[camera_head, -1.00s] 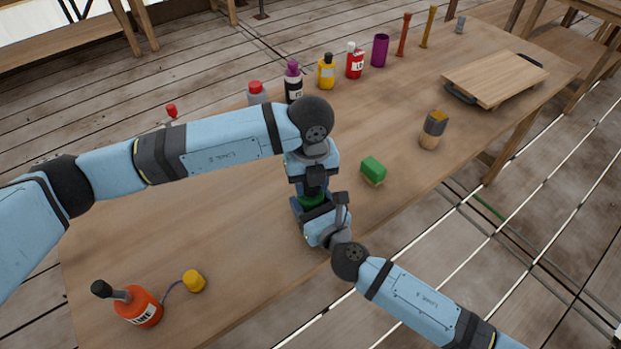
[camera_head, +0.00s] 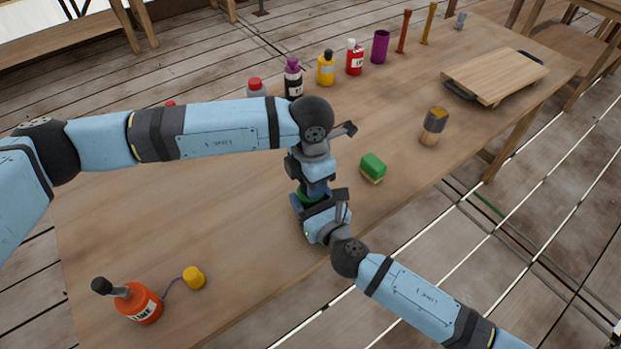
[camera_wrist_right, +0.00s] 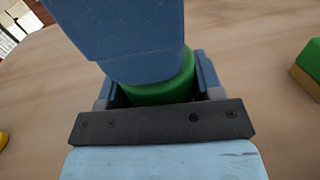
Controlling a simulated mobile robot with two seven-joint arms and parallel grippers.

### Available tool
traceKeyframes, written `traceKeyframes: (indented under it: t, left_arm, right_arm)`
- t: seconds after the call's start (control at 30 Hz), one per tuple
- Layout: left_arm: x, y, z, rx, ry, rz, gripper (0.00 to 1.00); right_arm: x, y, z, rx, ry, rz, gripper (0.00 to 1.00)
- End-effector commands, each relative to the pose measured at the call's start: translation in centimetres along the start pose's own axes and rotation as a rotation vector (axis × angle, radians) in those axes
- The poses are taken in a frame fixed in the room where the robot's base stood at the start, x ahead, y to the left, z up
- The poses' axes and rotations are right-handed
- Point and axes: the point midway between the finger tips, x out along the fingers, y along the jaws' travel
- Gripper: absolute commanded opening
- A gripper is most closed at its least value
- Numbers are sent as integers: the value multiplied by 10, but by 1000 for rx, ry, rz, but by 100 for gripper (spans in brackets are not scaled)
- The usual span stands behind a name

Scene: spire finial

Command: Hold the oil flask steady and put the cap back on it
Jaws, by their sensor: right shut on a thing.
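The oil flask is taken to be the green round-bodied thing (camera_head: 313,194) near the table's front edge; only a strip of it shows. My right gripper (camera_head: 308,203) is shut around it from the front. In the right wrist view, its green body (camera_wrist_right: 160,92) sits between the two blue fingers. My left gripper (camera_head: 318,172) points down directly over the flask and hides its top. Its fingertips, and any cap in them, are hidden, so I cannot tell whether it is open or shut.
A green and tan block (camera_head: 373,168) lies close to the right. A brush-like block (camera_head: 434,127) stands farther right. An orange bottle (camera_head: 137,303) and a yellow cap-like piece (camera_head: 194,278) are at the front left. Several bottles, including a yellow one (camera_head: 326,68), line the back.

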Motion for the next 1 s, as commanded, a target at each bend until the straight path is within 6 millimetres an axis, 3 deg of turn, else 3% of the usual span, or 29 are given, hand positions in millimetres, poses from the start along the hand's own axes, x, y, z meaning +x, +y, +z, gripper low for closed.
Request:
traceKeyframes:
  t: [1.0]
  left_arm:
    - [0, 0, -1, 2326, 1, 1, 18]
  right_arm:
    - [0, 0, -1, 0, 1, 0, 0]
